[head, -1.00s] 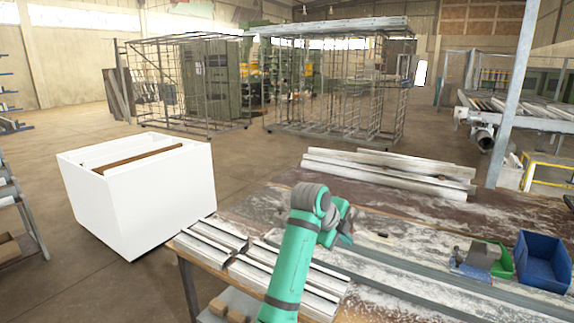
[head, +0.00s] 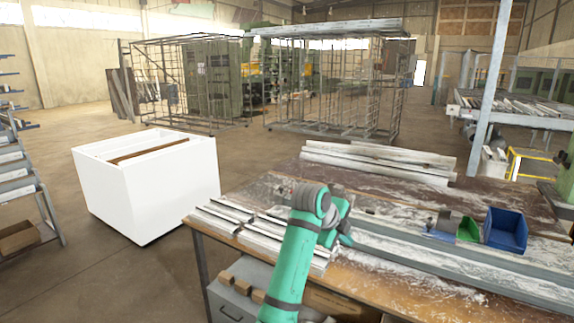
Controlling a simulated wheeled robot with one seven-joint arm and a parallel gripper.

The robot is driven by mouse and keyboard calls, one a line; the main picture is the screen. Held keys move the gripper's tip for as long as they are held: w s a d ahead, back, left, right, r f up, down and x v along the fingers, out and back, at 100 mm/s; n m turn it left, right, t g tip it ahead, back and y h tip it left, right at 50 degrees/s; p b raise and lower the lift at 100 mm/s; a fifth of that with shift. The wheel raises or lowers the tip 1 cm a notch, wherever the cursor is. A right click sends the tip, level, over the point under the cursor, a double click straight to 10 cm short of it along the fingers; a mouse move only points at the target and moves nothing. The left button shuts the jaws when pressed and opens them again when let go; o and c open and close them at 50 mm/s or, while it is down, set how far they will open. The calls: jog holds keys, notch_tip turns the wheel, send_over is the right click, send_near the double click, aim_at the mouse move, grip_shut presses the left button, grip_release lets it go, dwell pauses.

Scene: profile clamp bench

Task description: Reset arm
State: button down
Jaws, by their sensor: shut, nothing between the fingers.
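My green and grey arm (head: 295,255) rises from the bottom middle of the head view, in front of the workbench. It is folded, with its grey joint (head: 312,203) at the top and a further green link (head: 338,208) turned away behind it. My gripper and its fingers do not show; the arm's own links hide that end. I cannot tell whether the arm touches anything, but no object shows held by it.
The workbench (head: 400,293) carries short profiles (head: 228,213) at left, long profiles (head: 380,158) at the back, and a blue bin (head: 506,230) beside a green bin (head: 468,230) at right. A white box (head: 150,200) stands left on open floor. Wire cages (head: 330,85) stand behind.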

jog(key=s+d+f+n+t+h, duration=0.1)
jog(key=s+f+n, duration=0.25)
jog(key=f, duration=0.75)
jog(key=s+d+f+n+t, duration=0.15)
jog(key=f+n, duration=0.35)
jog(key=f, duration=0.7)
jog(key=s+a+f+n+t+y, duration=0.1)
jog(key=s+a+f+n+t, duration=0.1)
jog(key=s+f+n, duration=0.35)
jog(key=s+a+f+n+t, duration=0.1)
jog(key=s+a+f+n, duration=0.15)
jog(key=s+f, duration=0.55)
jog(key=s+a+f+n+t+y, duration=0.1)
jog(key=s+a+n+y, duration=0.2)
jog(key=s, duration=0.8)
jog(key=s+a+f+n+t+y, duration=0.1)
jog(key=s+a+n+t, duration=0.15)
jog(key=s+a, duration=0.65)
jog(key=s+a+r+n+y, duration=0.1)
jog(key=s+r+n, duration=0.1)
jog(key=s+r, duration=0.4)
jog(key=s+a+r+n+y, duration=0.1)
jog(key=s+r, duration=0.5)
jog(key=s, duration=0.9)
jog(key=shift+s+a+r+n+t, duration=0.15)
jog(key=shift+a+r+n+t, duration=0.3)
jog(key=shift+a, duration=0.25)
